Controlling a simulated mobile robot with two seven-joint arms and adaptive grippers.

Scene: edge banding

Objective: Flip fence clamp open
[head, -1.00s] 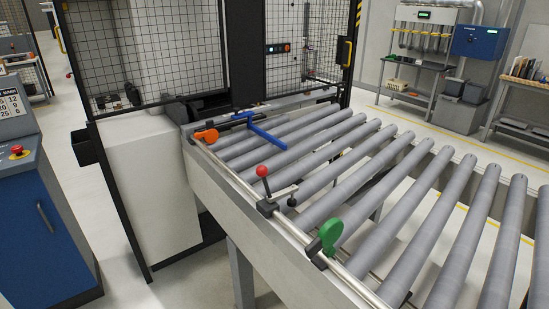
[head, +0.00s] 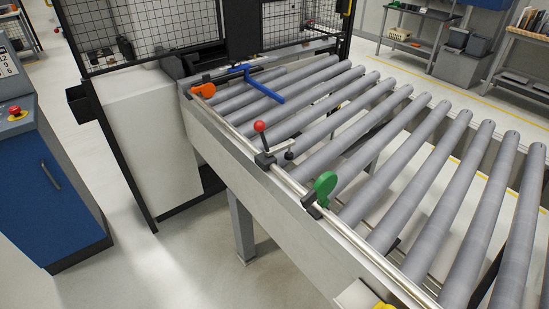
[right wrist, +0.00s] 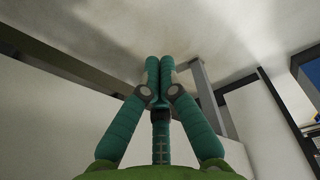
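A lever with a red ball (head: 259,126) stands upright from a dark block on the steel rail (head: 286,181) along the conveyor's near side. A light arm (head: 282,147) reaches from that block over the rollers to a dark foot. An orange handle (head: 203,91) lies at the rail's far end, and a green paddle (head: 325,187) stands nearer. I cannot tell from the pictures which one is the fence clamp. My right gripper (right wrist: 159,66) shows only in the right wrist view, teal fingers together, nothing between them, away from these parts. My left gripper is not in view.
The roller conveyor (head: 375,135) runs from the caged machine (head: 150,125) toward the lower right. A blue bar (head: 265,83) lies over its far rollers. A blue console (head: 50,190) with a red button stands left. A pale part with yellow sits at the bottom edge.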

